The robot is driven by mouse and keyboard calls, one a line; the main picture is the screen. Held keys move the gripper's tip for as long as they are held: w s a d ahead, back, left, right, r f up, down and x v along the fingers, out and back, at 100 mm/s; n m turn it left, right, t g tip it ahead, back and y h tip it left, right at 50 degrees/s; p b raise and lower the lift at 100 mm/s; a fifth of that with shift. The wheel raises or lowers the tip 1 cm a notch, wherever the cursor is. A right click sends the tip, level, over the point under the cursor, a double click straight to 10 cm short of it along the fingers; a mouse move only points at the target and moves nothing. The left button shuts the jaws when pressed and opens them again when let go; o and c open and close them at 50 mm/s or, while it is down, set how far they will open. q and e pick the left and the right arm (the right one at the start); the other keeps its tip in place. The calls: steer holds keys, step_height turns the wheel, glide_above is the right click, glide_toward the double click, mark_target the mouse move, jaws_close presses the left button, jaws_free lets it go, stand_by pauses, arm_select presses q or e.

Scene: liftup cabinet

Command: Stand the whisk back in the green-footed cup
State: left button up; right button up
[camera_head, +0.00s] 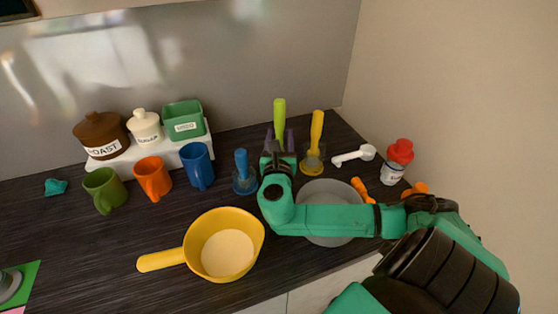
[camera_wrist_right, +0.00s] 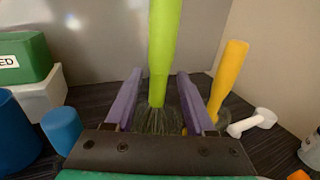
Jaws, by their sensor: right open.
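The whisk has a lime-green handle (camera_head: 280,111) that stands upright at the back of the counter in the head view. In the right wrist view, the handle (camera_wrist_right: 164,45) rises between the purple fingers, with thin wires (camera_wrist_right: 158,120) below it. My right gripper (camera_head: 279,137) is open, with one finger on each side of the whisk; the jaws also show in the wrist view (camera_wrist_right: 158,78). No green-footed cup can be made out; my gripper and arm cover the area under the whisk. My left gripper is not in view.
A blue-handled tool (camera_head: 241,163) and a yellow-handled tool (camera_head: 317,128) stand on either side of the whisk. A grey plate (camera_head: 318,191) lies partly under my arm. A yellow pan (camera_head: 225,245), mugs and a white measuring spoon (camera_head: 354,156) are around. Walls close the back and right.

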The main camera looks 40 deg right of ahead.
steer(key=b+v, duration=0.2)
steer(key=v, duration=0.8)
steer(key=shift+s, duration=0.2)
steer(key=shift+r, duration=0.1)
